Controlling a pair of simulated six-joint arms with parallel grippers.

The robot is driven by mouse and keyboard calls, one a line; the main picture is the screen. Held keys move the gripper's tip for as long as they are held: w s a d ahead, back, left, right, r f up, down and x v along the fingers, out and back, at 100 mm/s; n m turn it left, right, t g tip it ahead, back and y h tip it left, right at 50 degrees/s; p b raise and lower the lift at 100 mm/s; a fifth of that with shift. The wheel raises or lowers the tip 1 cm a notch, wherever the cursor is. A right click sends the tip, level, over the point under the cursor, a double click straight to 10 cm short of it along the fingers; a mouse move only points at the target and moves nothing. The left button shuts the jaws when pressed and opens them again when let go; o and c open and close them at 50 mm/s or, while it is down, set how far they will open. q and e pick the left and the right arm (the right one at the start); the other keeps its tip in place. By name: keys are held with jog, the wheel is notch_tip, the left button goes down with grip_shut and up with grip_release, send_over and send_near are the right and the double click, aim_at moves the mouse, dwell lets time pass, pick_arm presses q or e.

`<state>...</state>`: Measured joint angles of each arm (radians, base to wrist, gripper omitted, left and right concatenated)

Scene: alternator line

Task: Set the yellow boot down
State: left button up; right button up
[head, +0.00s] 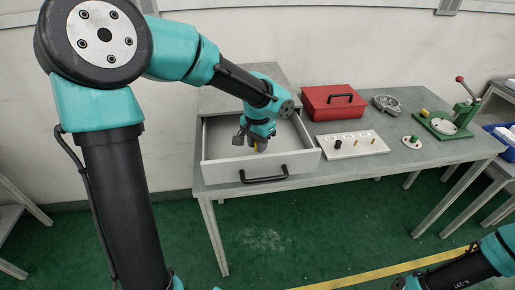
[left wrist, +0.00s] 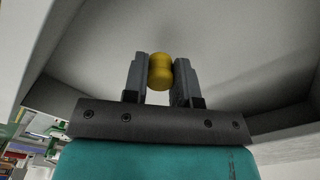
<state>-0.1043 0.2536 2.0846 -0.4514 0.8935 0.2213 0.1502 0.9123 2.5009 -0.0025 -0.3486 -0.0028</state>
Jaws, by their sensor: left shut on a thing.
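The yellow boot (left wrist: 160,71) is a small rounded piece with a groove around it, held between the two fingers of my left gripper (left wrist: 161,80) in the left wrist view. I cannot tell whether the boot touches the drawer floor. My right gripper is not in view; only part of my right arm shows at the lower right.
The drawer walls surround my left gripper.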

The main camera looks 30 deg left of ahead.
pick_arm(q)
jog(key=shift+f, duration=1.1)
jog(key=shift+f, duration=0.15)
jog(key=o, duration=0.9)
notch_tip(320, 180, up, 12)
jog(key=shift+r, duration=0.2)
